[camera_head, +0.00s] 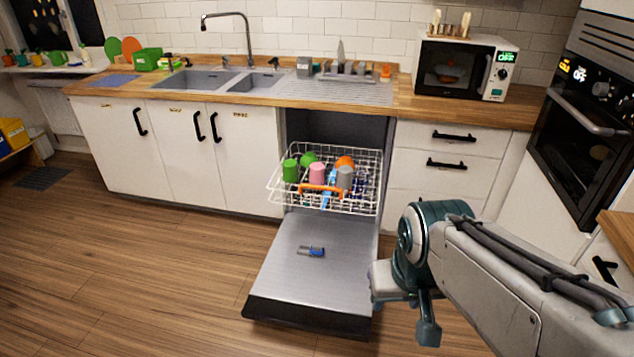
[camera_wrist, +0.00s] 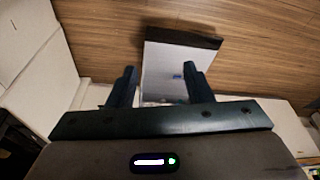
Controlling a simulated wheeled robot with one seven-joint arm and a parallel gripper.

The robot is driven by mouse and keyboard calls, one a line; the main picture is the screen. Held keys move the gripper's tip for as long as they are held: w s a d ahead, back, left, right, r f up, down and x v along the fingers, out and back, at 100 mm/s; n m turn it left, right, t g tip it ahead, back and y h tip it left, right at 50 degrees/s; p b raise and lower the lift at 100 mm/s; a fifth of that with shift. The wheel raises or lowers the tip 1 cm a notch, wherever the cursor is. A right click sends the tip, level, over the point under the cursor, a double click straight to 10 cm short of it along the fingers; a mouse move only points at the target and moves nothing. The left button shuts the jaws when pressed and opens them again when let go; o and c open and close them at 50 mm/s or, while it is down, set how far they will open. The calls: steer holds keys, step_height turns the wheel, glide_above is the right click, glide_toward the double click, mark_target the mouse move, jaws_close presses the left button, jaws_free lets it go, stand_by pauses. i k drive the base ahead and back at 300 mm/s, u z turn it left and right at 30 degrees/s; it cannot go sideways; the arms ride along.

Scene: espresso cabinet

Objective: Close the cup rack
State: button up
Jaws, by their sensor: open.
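The rack is mostly hidden there.
A small blue object (camera_head: 311,251) lies on the lowered door. White cabinets with black handles flank the dishwasher, and a wooden counter (camera_head: 465,110) runs above. An oven (camera_head: 590,110) stands at the right. The wooden floor (camera_head: 130,265) at the left is clear.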

mark_target(317, 188)
steer(key=z, duration=0.2)
steer(key=i, duration=0.85)
steer(key=u, duration=0.3)
